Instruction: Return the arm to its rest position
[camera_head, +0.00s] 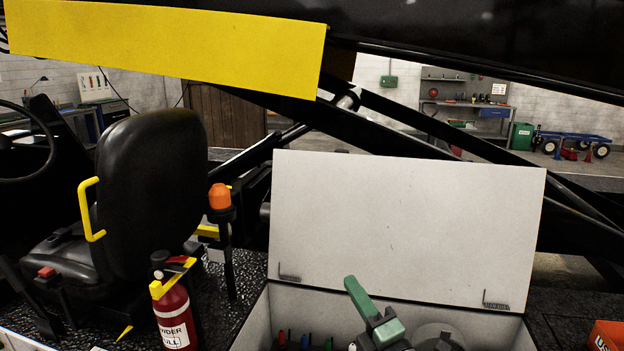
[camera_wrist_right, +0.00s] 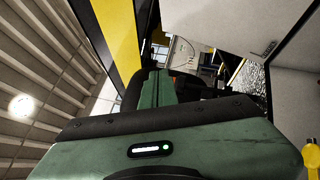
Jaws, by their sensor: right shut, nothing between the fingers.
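My right gripper (camera_head: 352,284) rises from the bottom middle of the head view, in front of the open white box. Its green fingers point up and to the left. They are shut with nothing between them. In the right wrist view the green gripper (camera_wrist_right: 160,88) fills the lower middle, with its fingers together. The rest of the right arm is mostly below the head view's edge. My left gripper is not in view.
The box's white lid (camera_head: 410,225) stands raised behind the gripper. Small coloured items (camera_head: 305,341) lie inside the box. A fire extinguisher (camera_head: 172,312), an orange beacon (camera_head: 219,197) and a black seat (camera_head: 155,185) stand left. An orange box (camera_head: 607,337) is at the lower right.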

